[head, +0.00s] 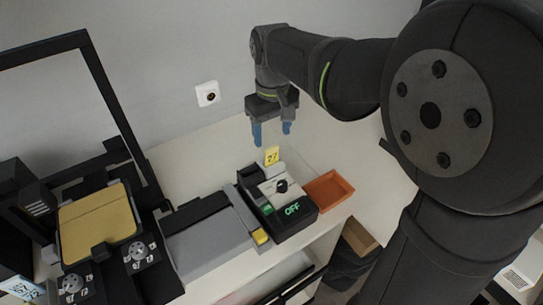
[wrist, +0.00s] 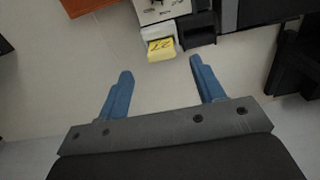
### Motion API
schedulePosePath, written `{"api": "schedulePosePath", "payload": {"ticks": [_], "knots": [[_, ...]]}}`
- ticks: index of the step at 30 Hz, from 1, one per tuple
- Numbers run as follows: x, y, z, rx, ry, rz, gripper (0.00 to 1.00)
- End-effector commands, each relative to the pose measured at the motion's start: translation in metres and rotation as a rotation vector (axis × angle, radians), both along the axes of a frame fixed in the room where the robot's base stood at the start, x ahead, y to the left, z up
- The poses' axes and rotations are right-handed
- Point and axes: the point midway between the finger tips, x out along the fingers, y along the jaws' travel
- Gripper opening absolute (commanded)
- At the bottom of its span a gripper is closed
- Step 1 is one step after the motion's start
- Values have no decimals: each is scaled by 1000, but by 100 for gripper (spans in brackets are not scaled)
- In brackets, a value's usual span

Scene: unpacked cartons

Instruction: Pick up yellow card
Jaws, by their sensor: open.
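The yellow card (head: 271,156) with dark print "27" stands upright at the back of a small machine in the head view. In the wrist view the yellow card (wrist: 161,48) sits on a small white holder (wrist: 158,33), ahead of my fingertips and between their lines. My gripper (head: 272,133) has blue fingers, is open and empty, and hangs above and behind the card, apart from it. In the wrist view my gripper (wrist: 160,67) shows its two fingers spread wide with bare table between them.
The dark machine (head: 297,223) shows a green "OFF" and carries a black knob. An orange tray (head: 346,184) lies to its right. A grey flat box (head: 208,244) and a black-framed printer with a yellow plate (head: 97,218) stand left. A white wall socket (head: 207,94) is behind. Table behind the machine is clear.

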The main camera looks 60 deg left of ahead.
Motion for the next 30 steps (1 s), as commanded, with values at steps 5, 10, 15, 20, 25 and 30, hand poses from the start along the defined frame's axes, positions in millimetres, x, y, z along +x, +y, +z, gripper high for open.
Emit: {"api": "schedulePosePath", "payload": {"ticks": [5, 10, 15, 20, 25, 30], "knots": [[0, 0, -23, -1, 0, 0, 62], [0, 0, -34, -2, 1, 0, 62], [-2, 1, -60, -4, 1, 0, 62], [-1, 2, -76, -1, 1, 0, 62], [-1, 2, -79, 0, 0, 0, 62], [-1, 2, -78, 0, 0, 0, 46]]}}
